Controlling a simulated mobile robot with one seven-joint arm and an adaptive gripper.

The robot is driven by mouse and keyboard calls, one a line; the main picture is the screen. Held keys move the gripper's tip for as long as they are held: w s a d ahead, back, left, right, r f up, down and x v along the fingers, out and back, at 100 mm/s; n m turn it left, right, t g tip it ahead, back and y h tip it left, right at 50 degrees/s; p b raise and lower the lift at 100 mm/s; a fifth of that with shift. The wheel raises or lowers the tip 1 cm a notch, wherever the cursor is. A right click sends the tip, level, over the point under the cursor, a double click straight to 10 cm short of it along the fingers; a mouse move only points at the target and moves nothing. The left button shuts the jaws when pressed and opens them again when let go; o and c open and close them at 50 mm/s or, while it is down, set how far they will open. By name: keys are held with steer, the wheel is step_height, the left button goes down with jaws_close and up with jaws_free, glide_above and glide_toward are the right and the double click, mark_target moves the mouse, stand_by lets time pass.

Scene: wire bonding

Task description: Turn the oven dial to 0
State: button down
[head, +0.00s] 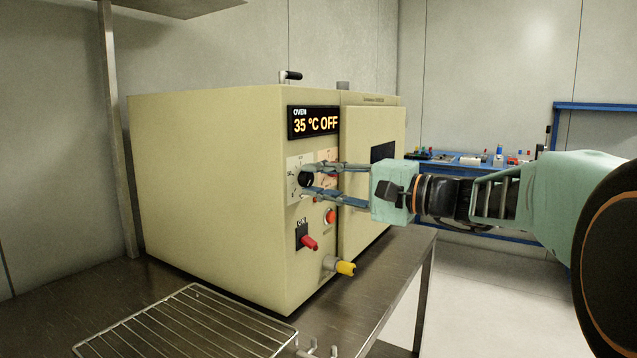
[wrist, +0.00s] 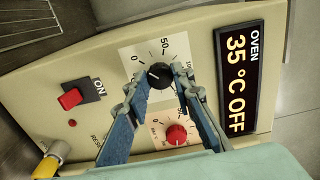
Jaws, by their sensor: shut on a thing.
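The cream oven (head: 205,180) stands on a dark metal table. Its black dial (head: 305,179) is on the front panel, left of my arm, and also shows in the wrist view (wrist: 160,75). A white scale with 0, 50 and 100 rings the dial. A small white mark shows on the dial, but I cannot tell its exact reading. My gripper (head: 312,181) is shut on the dial, with one blue finger on each side. The oven display (head: 314,122) reads 35 °C OFF.
A red-knobbed dial (wrist: 176,134) sits close beside the fingers. A red switch (head: 309,242) marked ON and a yellow-tipped fitting (head: 344,267) stick out lower down. A wire rack (head: 185,325) lies on the table in front. A blue workbench (head: 465,168) stands behind at right.

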steer(key=c, duration=1.7)
jaws_free()
steer(key=shift+o, duration=0.2)
steer(key=shift+d, duration=0.15)
steer(key=v, duration=1.1)
steer(key=shift+s+d, duration=0.25)
steer(key=shift+d, duration=0.05)
